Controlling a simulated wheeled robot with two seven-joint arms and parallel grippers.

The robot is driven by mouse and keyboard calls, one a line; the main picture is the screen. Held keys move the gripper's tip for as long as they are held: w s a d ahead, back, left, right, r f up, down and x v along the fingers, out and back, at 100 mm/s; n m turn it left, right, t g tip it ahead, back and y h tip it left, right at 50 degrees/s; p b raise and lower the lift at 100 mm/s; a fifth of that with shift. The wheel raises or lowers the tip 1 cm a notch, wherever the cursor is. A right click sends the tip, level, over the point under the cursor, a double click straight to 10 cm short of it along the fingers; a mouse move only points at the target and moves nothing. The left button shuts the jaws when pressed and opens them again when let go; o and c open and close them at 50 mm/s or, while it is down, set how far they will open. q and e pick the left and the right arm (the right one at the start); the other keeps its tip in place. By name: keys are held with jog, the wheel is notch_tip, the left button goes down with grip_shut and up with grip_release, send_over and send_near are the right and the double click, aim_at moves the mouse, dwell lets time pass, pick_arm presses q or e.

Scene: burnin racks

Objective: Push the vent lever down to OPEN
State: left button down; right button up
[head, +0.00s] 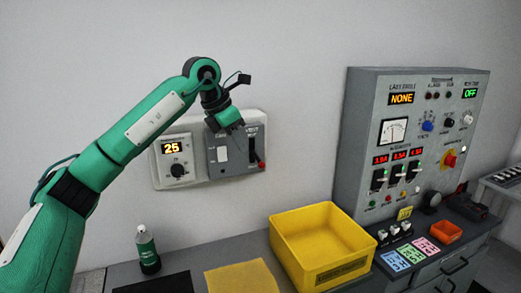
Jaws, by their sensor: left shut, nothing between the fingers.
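The vent lever is a dark bar with a red knob (261,165) on the grey wall-mounted vent panel (219,154). The knob sits low on the panel's right side, and the lever's upper part is hard to make out. My left gripper (238,126) is shut and empty. It appears in front of the panel's top edge, above the knob and to its left. It hides part of the panel and its lettering. I cannot tell whether it touches the panel. My right gripper is not in view.
A dial box (176,160) reading 25 adjoins the panel on the left. Below are a bottle (147,250), a yellow cloth (241,278) and a yellow bin (318,243) on the bench. A large grey control console (362,110) stands at right. The wall between panel and console is clear.

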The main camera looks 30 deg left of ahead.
pick_arm(q)
jog(key=b+v, duration=0.1)
jog(key=v, duration=1)
